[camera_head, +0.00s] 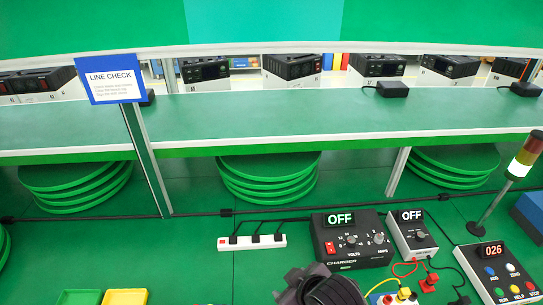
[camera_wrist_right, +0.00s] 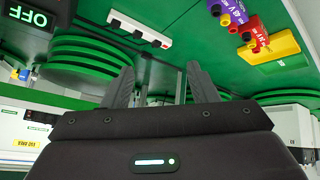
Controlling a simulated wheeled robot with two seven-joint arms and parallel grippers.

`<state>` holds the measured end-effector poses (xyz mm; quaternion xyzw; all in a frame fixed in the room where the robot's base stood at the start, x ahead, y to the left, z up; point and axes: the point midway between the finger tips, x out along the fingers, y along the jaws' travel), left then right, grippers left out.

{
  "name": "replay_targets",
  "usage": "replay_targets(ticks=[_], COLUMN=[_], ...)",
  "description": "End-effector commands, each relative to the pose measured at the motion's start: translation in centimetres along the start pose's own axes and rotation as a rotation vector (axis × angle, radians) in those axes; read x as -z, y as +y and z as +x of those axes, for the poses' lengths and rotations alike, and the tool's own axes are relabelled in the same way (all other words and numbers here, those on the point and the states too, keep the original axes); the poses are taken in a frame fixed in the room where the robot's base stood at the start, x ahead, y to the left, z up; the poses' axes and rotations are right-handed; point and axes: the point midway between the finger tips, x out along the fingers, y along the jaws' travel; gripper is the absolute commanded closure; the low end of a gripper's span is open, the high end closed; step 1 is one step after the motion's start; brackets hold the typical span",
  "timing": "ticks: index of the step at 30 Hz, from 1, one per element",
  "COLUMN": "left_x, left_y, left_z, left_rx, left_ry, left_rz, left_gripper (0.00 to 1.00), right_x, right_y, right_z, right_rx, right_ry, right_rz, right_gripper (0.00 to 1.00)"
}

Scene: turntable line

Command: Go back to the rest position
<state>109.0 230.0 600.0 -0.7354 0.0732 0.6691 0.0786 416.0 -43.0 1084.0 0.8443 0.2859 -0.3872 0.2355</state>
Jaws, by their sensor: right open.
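My right gripper (camera_head: 320,289) shows as a dark shape at the bottom edge of the head view, in front of the black charger. Its fingertips are not clear there. In the right wrist view the two dark fingers (camera_wrist_right: 160,88) stand apart with nothing between them, so the gripper is open and empty. My left gripper is in neither view.
A black charger (camera_head: 351,240) and a smaller unit (camera_head: 412,235) both read OFF. A power strip (camera_head: 252,242) lies left of them. A button box (camera_head: 497,273) and signal lamp (camera_head: 524,156) stand at right.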

Motion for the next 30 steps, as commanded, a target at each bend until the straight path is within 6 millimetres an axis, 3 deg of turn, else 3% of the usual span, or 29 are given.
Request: replay_targets(ticks=[1, 6, 17, 18, 26, 30], left_x=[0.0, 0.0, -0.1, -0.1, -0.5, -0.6], left_y=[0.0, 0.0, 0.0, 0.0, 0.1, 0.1], left_z=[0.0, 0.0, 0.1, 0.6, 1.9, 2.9], left_rx=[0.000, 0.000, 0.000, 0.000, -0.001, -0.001], left_ry=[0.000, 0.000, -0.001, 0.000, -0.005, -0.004], left_rz=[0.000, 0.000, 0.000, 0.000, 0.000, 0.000], left_gripper=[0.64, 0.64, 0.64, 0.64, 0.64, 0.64], right_x=[-1.9, -7.0, -14.8, -15.4, -19.0, -21.8], right_y=[0.9, 3.2, 4.8, 4.7, 4.0, 3.2], right_z=[-1.0, -3.9, -9.4, -7.8, -1.0, 3.3], right_rx=[-0.017, -0.067, -0.141, -0.137, -0.125, -0.118], right_ry=[-0.050, -0.184, -0.395, -0.395, -0.413, -0.426], right_rz=[0.083, 0.288, 0.593, 0.585, 0.580, 0.579], right_gripper=[0.47, 0.47, 0.47, 0.47, 0.47, 0.47])
